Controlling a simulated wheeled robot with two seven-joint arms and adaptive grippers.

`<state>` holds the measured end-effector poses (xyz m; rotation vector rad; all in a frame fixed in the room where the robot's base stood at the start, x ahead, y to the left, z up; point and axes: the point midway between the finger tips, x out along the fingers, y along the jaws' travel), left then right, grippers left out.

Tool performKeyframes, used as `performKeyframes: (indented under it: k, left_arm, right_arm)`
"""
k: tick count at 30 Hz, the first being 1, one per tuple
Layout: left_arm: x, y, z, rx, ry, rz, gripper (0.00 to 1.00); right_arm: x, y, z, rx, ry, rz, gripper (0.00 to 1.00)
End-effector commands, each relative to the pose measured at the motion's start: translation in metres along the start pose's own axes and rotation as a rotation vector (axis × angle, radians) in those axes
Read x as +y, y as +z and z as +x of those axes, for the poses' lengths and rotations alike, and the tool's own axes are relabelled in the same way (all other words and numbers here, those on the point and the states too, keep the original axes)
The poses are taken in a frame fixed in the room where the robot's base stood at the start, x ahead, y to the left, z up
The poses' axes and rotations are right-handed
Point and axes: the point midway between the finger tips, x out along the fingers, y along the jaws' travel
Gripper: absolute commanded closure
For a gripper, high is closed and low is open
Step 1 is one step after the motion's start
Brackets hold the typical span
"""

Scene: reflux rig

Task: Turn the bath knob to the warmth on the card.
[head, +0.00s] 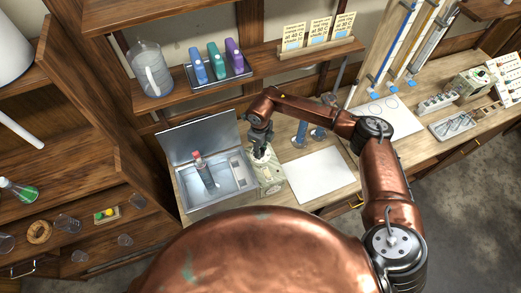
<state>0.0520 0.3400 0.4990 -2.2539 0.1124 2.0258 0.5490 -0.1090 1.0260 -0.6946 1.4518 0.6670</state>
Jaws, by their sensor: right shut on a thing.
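Three pale cards (319,32) stand in a wooden holder on the upper shelf. A cream control unit (270,187) stands against the bath's right side. My right gripper (261,152) points down over this unit, shut on what looks like the bath knob. The fingers mostly hide the knob, and its setting cannot be read. My left gripper is out of view.
A white sheet (320,176) lies right of the control unit, with blue-based glassware (300,136) behind it. A shelf above holds a clear jug (150,70) and blue, green and purple bottles (216,62). Racks and trays (453,124) fill the bench's right end.

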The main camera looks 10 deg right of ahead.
Motion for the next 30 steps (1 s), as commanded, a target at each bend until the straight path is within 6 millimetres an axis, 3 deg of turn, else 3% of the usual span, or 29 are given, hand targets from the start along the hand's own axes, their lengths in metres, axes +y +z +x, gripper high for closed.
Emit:
performKeyframes:
  k: [8, 19, 30]
  left_arm:
    - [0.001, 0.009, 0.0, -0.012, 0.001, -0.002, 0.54]
    - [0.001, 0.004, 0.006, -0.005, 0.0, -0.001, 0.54]
    - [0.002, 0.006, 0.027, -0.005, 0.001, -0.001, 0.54]
  right_arm:
    - [0.001, 0.0, 0.0, 0.0, 0.001, 0.0, 0.97]
    - [0.001, 0.001, 0.001, 0.0, 0.001, 0.071, 0.97]
    - [0.001, 0.001, 0.002, 0.006, 0.001, 0.364, 0.97]
